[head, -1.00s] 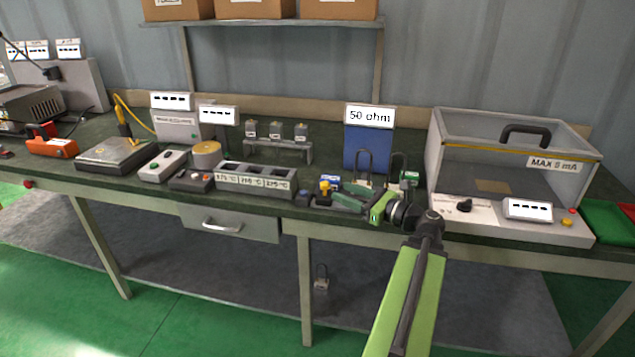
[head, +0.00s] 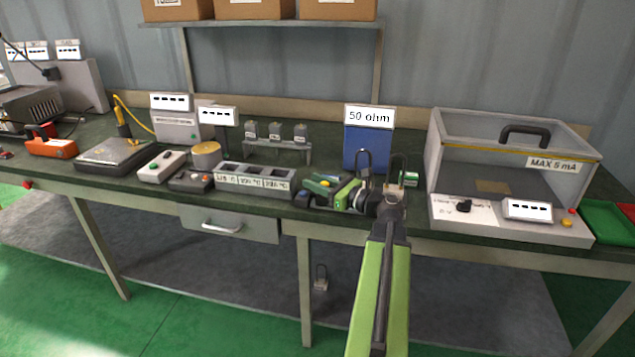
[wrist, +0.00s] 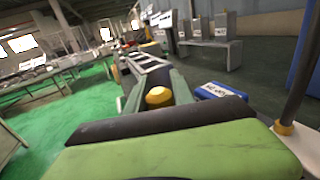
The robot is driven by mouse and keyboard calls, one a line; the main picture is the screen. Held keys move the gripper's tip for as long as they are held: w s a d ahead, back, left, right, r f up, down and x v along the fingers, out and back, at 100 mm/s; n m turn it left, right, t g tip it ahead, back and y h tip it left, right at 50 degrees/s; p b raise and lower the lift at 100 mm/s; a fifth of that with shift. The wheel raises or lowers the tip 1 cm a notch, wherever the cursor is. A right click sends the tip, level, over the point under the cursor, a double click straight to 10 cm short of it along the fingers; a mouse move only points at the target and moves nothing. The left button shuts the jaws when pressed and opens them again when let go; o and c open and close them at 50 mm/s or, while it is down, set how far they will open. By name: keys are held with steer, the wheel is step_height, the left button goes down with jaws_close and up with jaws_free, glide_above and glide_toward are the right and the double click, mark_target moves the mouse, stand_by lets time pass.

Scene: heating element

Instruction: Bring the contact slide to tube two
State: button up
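A yellow knob (wrist: 158,97), which looks like the contact slide's handle, stands just beyond the black front edge of my gripper in the wrist view. My gripper (head: 328,189) is low over the green-and-black fixture at the front of the bench and hides much of it in the head view. Whether it touches the knob, and whether it is open, I cannot tell. A blue block (wrist: 218,91) with a white label lies right of the knob.
A grey block with several labelled wells (head: 254,181) stands left of my gripper. A blue panel marked 50 ohm (head: 368,140) stands behind the tubes. A clear-lidded box marked MAX 5 mA (head: 510,170) is to the right. A small rack (head: 277,146) stands behind the wells.

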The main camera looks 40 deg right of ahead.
jaws_close()
stand_by(1.1)
